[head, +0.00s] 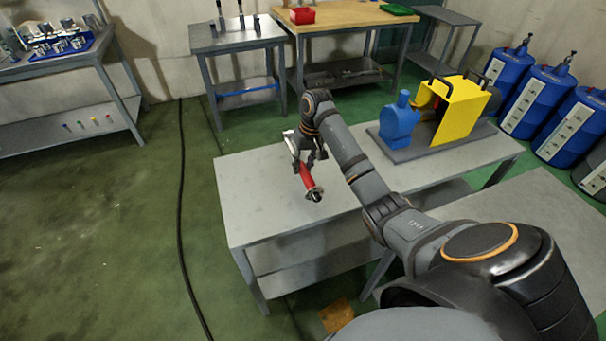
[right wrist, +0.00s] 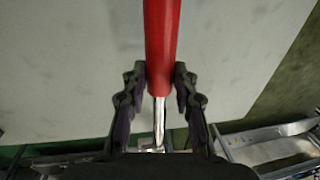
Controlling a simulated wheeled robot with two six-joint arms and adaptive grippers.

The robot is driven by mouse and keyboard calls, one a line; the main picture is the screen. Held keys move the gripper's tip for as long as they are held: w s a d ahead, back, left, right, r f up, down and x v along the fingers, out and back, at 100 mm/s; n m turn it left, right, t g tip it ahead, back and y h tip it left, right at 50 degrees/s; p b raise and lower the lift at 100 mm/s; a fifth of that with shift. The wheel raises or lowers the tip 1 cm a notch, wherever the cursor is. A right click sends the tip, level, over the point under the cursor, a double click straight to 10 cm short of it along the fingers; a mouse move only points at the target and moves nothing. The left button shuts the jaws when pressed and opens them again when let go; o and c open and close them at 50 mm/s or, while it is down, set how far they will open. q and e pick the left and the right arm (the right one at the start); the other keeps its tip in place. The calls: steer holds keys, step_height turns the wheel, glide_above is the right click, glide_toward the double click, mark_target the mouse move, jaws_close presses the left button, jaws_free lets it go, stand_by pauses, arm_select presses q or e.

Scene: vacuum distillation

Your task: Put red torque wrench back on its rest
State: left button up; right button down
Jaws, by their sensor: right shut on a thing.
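The red torque wrench (head: 307,178) is in my right gripper (head: 305,157), above the left part of the grey table (head: 250,205) in the head view. Its red handle tilts down toward the camera, with a dark round end lowest. In the right wrist view the red handle (right wrist: 162,40) runs up from between the fingers of the right gripper (right wrist: 156,88), and a thin silver shaft extends below it. The fingers are closed around the wrench on both sides. I cannot make out the wrench's rest for certain. My left gripper is not in view.
A blue pump (head: 398,125) and a yellow guard (head: 457,112) stand on a dark base on the table's right part. A small grey table (head: 235,38) with upright tools stands behind. The grey table's left top is clear. Blue drums (head: 546,90) stand at right.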

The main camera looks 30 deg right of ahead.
steer(key=shift+w+d+f+p, duration=0.1)
steer(key=shift+w+f+p, duration=0.05)
steer(key=shift+f, duration=0.75)
steer(key=shift+w+f+p, duration=0.15)
steer(key=shift+f, duration=0.75)
steer(key=shift+f, duration=0.15)
steer(key=c, duration=1)
jaws_free()
steer(key=shift+s, duration=0.1)
steer(key=shift+c, duration=0.2)
steer(key=r, duration=0.3)
steer(key=d+r, duration=0.1)
steer(key=r, duration=0.5)
steer(key=shift+s+d+b, duration=0.15)
steer(key=shift+s+b, duration=0.15)
steer(key=shift+b, duration=0.1)
steer(key=r, duration=0.1)
steer(key=r+p, duration=0.1)
steer(key=r, duration=0.1)
steer(key=shift+s+d+r+p, duration=0.1)
steer(key=shift+s+d+p, duration=0.1)
steer(key=shift+p, duration=0.1)
